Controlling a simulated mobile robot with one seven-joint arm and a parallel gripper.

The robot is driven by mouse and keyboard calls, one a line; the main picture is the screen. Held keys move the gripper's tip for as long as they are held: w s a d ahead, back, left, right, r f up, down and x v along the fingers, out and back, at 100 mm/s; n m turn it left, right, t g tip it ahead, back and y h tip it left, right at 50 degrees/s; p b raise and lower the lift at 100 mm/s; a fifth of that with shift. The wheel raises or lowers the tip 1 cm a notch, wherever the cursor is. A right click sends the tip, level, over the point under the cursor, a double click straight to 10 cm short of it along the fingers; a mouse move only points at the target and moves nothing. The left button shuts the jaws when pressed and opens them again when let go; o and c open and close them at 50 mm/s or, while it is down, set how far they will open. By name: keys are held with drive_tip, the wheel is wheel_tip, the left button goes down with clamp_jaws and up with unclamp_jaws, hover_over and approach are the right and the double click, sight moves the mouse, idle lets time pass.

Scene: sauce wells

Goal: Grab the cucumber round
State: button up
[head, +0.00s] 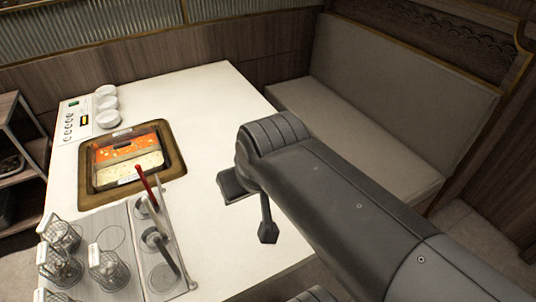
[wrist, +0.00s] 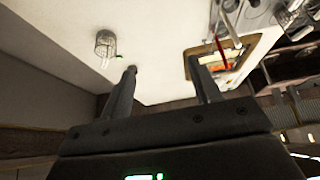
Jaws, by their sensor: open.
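I cannot make out a cucumber round for certain in either view. In the wrist view a small wire-like cup or basket (wrist: 105,43) sits on the pale tabletop, with a tiny green spot at its lower right edge. My gripper (wrist: 162,72) is open, with nothing visible between its two fingers. The left finger points near the basket in that picture, with a gap between. In the head view my gripper (head: 246,207) is over the right part of the white table (head: 215,105), and my arm hides the table's right edge.
A sunken two-part pot (head: 130,157) with red and pale broth is at the table's middle left. Wire baskets (head: 108,265) stand on a grey tray front left, beside sauce wells with upright ladles (head: 147,187). White bowls (head: 107,103) sit behind. A bench (head: 345,125) lies beyond the table.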

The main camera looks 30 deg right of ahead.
drive_tip(key=shift+w, duration=0.1)
drive_tip(key=w+d+g, duration=0.1)
drive_tip(key=w+d, duration=0.2)
drive_tip(key=w, duration=0.5)
drive_tip(key=w+d+f+g, duration=0.1)
drive_tip(key=w+d, duration=0.2)
drive_tip(key=w, duration=0.4)
drive_tip(key=w+d+g, duration=0.1)
drive_tip(key=w+d, duration=0.2)
drive_tip(key=w, duration=0.5)
drive_tip(key=w+d+f+g, duration=0.1)
drive_tip(key=w+d+f, duration=0.7)
drive_tip(key=w+f, duration=0.15)
drive_tip(key=shift+g, duration=0.8)
drive_tip(key=w+d+f, duration=0.1)
drive_tip(key=d+f, duration=0.2)
drive_tip(key=f, duration=0.4)
drive_tip(key=w+d+f, duration=0.2)
drive_tip(key=d+f, duration=0.1)
drive_tip(key=f, duration=0.5)
drive_tip(key=w+d+f, duration=0.2)
drive_tip(key=d+f, duration=0.1)
drive_tip(key=f, duration=0.5)
drive_tip(key=shift+w+f, duration=0.15)
drive_tip(key=shift+f, duration=0.05)
drive_tip(key=shift+c, duration=0.3)
